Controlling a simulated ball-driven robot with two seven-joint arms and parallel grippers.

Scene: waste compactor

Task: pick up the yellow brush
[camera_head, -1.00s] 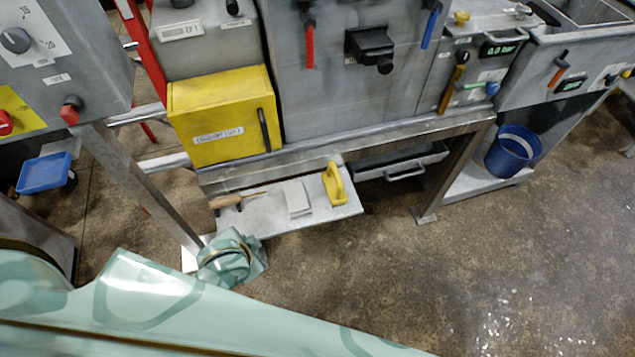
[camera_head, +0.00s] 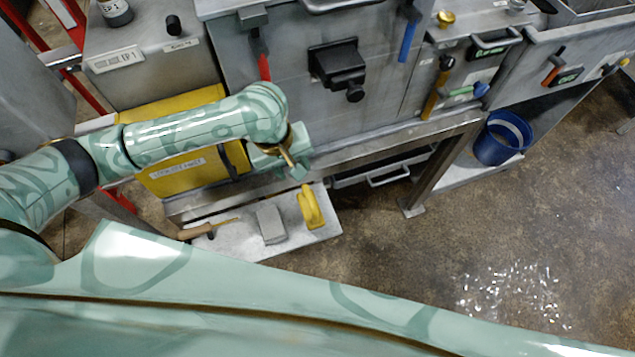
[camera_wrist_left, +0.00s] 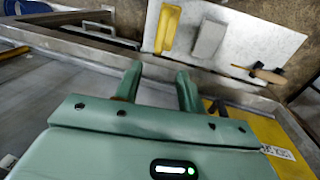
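The yellow brush (camera_head: 310,208) lies on the right part of a low pale shelf (camera_head: 325,232), beside a grey block (camera_head: 270,224). In the left wrist view the yellow brush (camera_wrist_left: 167,28) lies beyond my fingertips. My left gripper (camera_head: 298,168) is above the shelf, near the bench edge and short of the brush in the picture. The wrist view shows my left gripper (camera_wrist_left: 157,76) with its two fingers apart and nothing between them. My right gripper is not in view.
A wooden-handled tool (camera_head: 205,229) lies at the shelf's left end. The metal bench edge (camera_head: 370,150) runs above the shelf. A yellow box (camera_head: 185,173) is partly behind my left arm. A blue bucket (camera_head: 500,140) stands at right. The floor in front is open.

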